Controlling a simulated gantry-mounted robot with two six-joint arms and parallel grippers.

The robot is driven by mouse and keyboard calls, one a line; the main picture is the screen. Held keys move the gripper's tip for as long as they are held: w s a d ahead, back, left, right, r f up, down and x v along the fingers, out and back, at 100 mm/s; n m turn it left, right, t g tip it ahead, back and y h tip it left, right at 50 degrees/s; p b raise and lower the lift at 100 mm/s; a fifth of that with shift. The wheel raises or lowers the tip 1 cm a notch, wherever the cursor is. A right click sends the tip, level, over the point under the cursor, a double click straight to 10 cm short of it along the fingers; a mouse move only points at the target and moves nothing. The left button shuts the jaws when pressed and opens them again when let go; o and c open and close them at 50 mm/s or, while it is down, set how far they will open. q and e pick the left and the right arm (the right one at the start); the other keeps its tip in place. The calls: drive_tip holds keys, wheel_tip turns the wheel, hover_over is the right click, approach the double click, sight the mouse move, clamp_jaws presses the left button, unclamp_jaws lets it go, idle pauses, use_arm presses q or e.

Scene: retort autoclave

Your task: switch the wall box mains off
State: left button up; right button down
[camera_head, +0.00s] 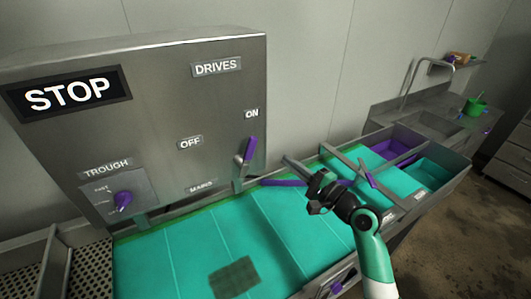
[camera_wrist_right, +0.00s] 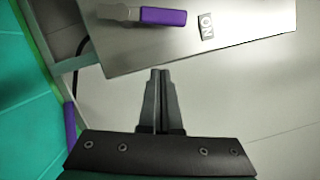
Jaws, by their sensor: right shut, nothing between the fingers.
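The steel wall box (camera_head: 150,110) stands at the left of the head view, with STOP, DRIVES, ON, OFF, TROUGH and MAINS labels. Its mains lever (camera_head: 249,152) has a purple handle and points up towards the ON label (camera_head: 252,114). The OFF label (camera_head: 190,142) is left of it. The purple handle also shows at the top of the right wrist view (camera_wrist_right: 163,17). My right gripper (camera_head: 287,160) is shut and empty, to the right of the lever and apart from it. Its closed fingers (camera_wrist_right: 160,72) point towards the box edge. My left gripper is out of view.
A trough with a teal bed (camera_head: 190,250) runs below the box. A purple bar (camera_head: 285,183) lies across it close to my right gripper. A purple TROUGH knob (camera_head: 123,201) is at the box's lower left. A sink (camera_head: 432,122) stands at the back right.

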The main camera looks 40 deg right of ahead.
sight(247, 158)
use_arm(q)
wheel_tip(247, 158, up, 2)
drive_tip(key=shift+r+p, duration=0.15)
drive_tip(key=shift+p, duration=0.95)
use_arm(e)
drive_tip(key=w+a+r, duration=0.2)
drive_tip(key=w+a, duration=0.1)
drive_tip(key=w, duration=0.3)
drive_tip(key=shift+w+a, duration=0.15)
drive_tip(key=shift+a, duration=0.15)
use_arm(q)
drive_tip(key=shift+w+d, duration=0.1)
use_arm(e)
drive_tip(key=shift+a, duration=0.1)
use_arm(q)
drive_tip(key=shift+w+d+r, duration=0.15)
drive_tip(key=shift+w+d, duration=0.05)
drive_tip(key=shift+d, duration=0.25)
use_arm(e)
drive_tip(key=shift+a+r+n, duration=0.1)
drive_tip(key=shift+r+n, duration=0.05)
drive_tip(key=shift+n, duration=0.25)
